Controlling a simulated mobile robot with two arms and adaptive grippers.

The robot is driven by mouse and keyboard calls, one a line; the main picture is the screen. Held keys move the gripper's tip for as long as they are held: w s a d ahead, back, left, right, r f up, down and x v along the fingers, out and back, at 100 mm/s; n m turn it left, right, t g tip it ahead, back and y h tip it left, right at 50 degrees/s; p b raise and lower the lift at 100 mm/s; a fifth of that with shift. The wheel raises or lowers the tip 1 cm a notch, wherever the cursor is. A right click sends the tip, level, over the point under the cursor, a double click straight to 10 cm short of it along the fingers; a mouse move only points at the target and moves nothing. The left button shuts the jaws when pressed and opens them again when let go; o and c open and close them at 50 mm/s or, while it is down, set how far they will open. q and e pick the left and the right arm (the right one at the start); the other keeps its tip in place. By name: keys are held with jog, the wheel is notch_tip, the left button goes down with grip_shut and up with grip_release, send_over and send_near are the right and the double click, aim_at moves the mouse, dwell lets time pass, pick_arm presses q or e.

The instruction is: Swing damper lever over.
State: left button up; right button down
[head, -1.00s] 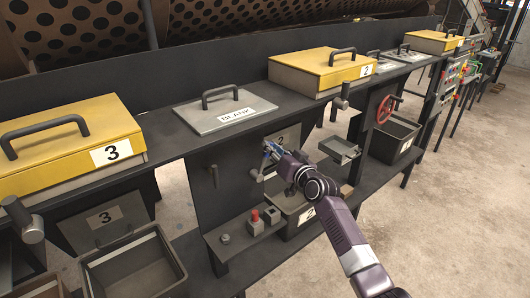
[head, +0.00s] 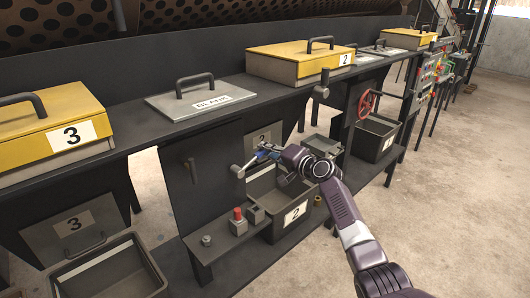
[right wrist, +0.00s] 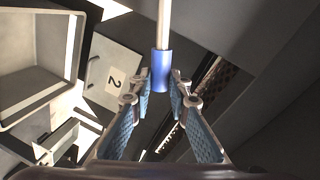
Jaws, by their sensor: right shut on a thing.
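The damper lever (head: 249,163) sticks out from a grey hub (head: 237,171) on the dark panel between the BLANK lid and lid 2. It slants up to the right. In the right wrist view its pale rod (right wrist: 163,25) ends in a blue grip (right wrist: 161,70) between the fingers. My right gripper (head: 264,153) is shut on the blue grip; it also shows in the right wrist view (right wrist: 160,86). The fingers partly hide the grip in the head view. My left gripper is out of view.
An open bin marked 2 (head: 293,217) stands below the lever. A small shelf (head: 232,240) with a red button (head: 238,214) is left of it. Another hub lever (head: 322,88) and a red handwheel (head: 366,104) are to the right. The floor at right is clear.

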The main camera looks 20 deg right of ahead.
jog(key=shift+d+f, duration=0.1)
jog(key=shift+f, duration=0.2)
jog(key=shift+m, duration=0.3)
jog(key=c, duration=1.8)
grip_release()
jog(key=shift+f, duration=0.1)
jog(key=v, duration=1.2)
jog(key=shift+d, duration=0.1)
jog(key=shift+w, duration=0.1)
